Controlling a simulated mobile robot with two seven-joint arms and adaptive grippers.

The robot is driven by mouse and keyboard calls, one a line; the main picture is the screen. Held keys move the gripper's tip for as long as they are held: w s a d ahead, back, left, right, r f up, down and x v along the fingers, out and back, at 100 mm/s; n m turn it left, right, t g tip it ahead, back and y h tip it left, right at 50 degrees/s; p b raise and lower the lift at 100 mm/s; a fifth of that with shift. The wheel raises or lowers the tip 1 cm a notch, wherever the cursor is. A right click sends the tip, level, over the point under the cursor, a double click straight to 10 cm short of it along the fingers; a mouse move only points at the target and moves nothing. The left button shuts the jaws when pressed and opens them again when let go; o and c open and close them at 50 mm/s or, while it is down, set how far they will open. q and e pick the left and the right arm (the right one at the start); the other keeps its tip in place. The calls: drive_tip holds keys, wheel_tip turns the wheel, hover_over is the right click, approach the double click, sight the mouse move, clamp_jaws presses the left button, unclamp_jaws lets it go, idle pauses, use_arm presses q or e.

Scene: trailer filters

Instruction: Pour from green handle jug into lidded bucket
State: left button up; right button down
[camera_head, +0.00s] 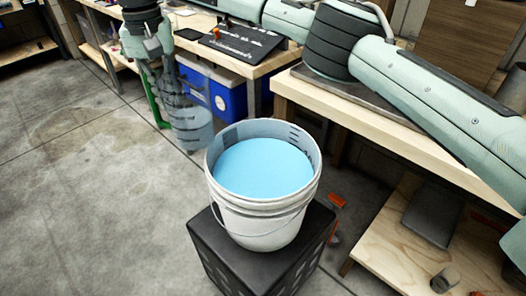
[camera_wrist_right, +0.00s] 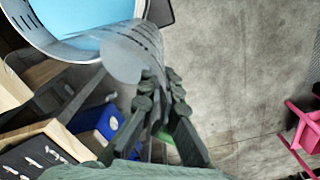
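The white bucket (camera_head: 265,228) stands upright on a black crate, with a flat light-blue surface (camera_head: 262,167) inside below its rim. I see no separate lid on it. The clear jug (camera_head: 192,127) with dark marks and a green handle (camera_head: 156,106) is up and to the left of the bucket, apart from it in the head view. My right gripper (camera_head: 168,84) points down and is shut on the jug near its handle. In the right wrist view, the jug (camera_wrist_right: 128,55) lies beyond the fingers (camera_wrist_right: 160,92), beside the bucket rim (camera_wrist_right: 75,58). The jug's contents are unclear. My left gripper is not in view.
The black crate (camera_head: 240,268) carries the bucket. A wooden workbench (camera_head: 385,118) with a lower shelf (camera_head: 385,238) stands close on the right. A blue bin (camera_head: 222,94) sits under the back bench. The concrete floor (camera_head: 80,190) at left is clear.

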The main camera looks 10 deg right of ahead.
sight(158, 74)
drive_tip(key=shift+r, duration=2.6)
drive_tip(key=shift+f, duration=0.1)
